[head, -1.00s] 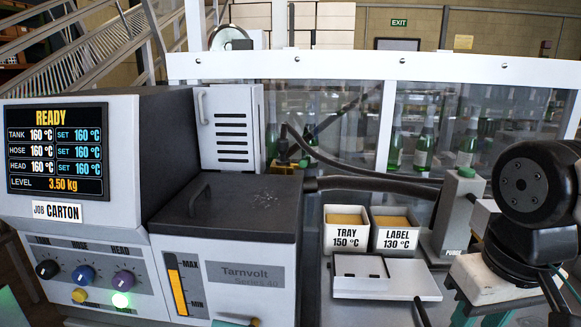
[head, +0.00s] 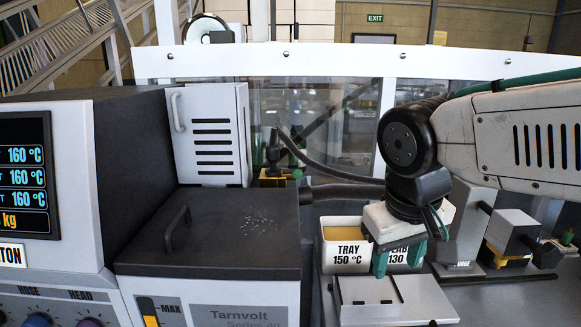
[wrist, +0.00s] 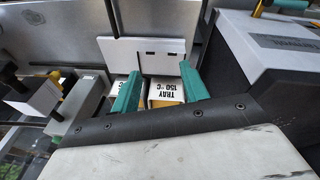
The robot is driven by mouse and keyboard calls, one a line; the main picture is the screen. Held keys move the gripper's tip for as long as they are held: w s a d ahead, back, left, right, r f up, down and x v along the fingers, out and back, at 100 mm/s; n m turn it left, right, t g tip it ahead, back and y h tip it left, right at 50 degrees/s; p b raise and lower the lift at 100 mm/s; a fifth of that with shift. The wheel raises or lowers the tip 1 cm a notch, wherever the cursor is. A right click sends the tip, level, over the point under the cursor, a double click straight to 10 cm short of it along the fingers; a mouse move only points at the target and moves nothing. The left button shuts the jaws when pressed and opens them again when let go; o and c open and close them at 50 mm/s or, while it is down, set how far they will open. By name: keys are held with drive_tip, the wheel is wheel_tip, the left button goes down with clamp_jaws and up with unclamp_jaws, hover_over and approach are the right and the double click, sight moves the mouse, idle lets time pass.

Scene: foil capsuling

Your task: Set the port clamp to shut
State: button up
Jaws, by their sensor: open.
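No part that I can surely name as the port clamp shows. A blue-green piece (wrist: 291,4) with a yellow end (wrist: 262,5) sticks out from the Tarnvolt tank's front at the top edge of the wrist view, partly cut off; I cannot tell whether it is the clamp or how it is set. The grey Tarnvolt tank (head: 205,285) with its dark lid stands at lower middle in the head view. My gripper (head: 398,264) is right of the tank, in front of the two bins, with its teal fingers apart. In the wrist view my gripper (wrist: 160,88) has nothing between the fingertips.
The TRAY bin (head: 346,255) and the partly hidden LABEL bin stand behind my gripper. A pale flat block (head: 390,300) lies just in front. A dark hose (head: 345,190) runs from the tank. A grey unit with a yellow part (head: 510,240) stands at right, below my arm.

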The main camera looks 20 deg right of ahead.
drive_tip(key=w+r+m+t+h, duration=0.15)
drive_tip(key=w+r, duration=0.25)
drive_tip(key=w, duration=0.7)
drive_tip(key=t+h, duration=0.2)
drive_tip(key=t, duration=0.3)
approach(297, 172)
drive_tip(key=shift+w+d+f+g, duration=0.2)
drive_tip(key=shift+f+g, duration=0.05)
drive_tip(key=shift+f, duration=0.05)
drive_tip(key=shift+w+f, duration=0.15)
drive_tip(key=shift+w, duration=0.25)
drive_tip(key=x, duration=0.7)
drive_tip(key=shift+d, duration=0.1)
clamp_jaws()
